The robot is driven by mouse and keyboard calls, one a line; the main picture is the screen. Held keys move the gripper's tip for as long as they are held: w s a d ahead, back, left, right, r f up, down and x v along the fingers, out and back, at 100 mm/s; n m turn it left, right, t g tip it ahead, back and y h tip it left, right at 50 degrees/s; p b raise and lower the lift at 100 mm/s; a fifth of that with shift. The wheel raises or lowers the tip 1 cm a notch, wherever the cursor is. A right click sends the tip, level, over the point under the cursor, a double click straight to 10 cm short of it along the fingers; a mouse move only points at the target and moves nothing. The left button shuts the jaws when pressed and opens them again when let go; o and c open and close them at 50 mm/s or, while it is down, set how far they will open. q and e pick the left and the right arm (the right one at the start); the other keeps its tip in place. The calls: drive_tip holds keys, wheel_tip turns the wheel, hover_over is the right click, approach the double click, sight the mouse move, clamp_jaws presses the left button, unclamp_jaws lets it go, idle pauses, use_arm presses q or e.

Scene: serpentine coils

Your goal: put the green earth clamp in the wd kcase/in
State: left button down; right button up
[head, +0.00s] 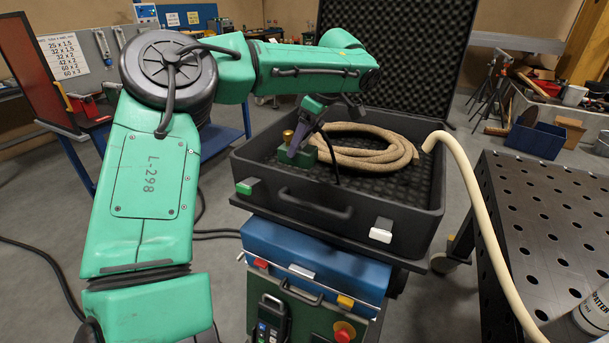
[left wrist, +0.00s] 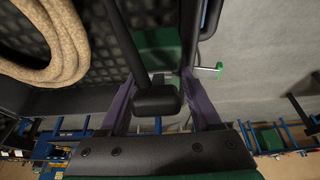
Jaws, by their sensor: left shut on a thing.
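The black case (head: 300,205) stands open on a blue and green cabinet, with its foam-lined lid (head: 395,50) raised at the back. The green earth clamp (head: 297,156), a green block with a brass knob on top, is inside the case at its left end, low near the foam. My left gripper (head: 306,143) reaches down over the case wall and is shut on the clamp. In the left wrist view the purple fingers stand either side of the green clamp (left wrist: 158,42), partly hidden by a dark bar. My right gripper does not show.
A coiled tan hose (head: 365,157) lies in the case just right of the clamp. A pale tube (head: 480,210) arches down past the case's right side. A perforated black table (head: 545,220) stands at right with a white bottle (head: 597,312).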

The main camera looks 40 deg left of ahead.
sight(314, 149)
use_arm(q)
drive_tip(key=f, duration=0.2)
drive_tip(key=w+f, duration=0.1)
drive_tip(key=f, duration=0.2)
drive_tip(key=shift+w+a, duration=0.1)
drive_tip(key=shift+w, duration=0.05)
drive_tip(key=f, duration=0.1)
drive_tip(key=f+p, duration=0.1)
drive_tip(key=f, duration=0.1)
drive_tip(key=shift+s+f, duration=0.2)
drive_tip(key=shift+s, duration=0.2)
drive_tip(key=shift+w+f, duration=0.15)
drive_tip(key=shift+f, duration=0.2)
drive_tip(key=shift+c, duration=1.8)
unclamp_jaws()
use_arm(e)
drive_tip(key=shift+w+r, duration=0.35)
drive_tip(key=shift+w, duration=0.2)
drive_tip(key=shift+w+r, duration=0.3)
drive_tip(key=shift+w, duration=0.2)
use_arm(q)
drive_tip(key=v, duration=0.6)
drive_tip(key=b+v, duration=0.1)
drive_tip(key=v, duration=0.5)
drive_tip(key=shift+d, duration=0.25)
drive_tip(key=shift+a, duration=0.1)
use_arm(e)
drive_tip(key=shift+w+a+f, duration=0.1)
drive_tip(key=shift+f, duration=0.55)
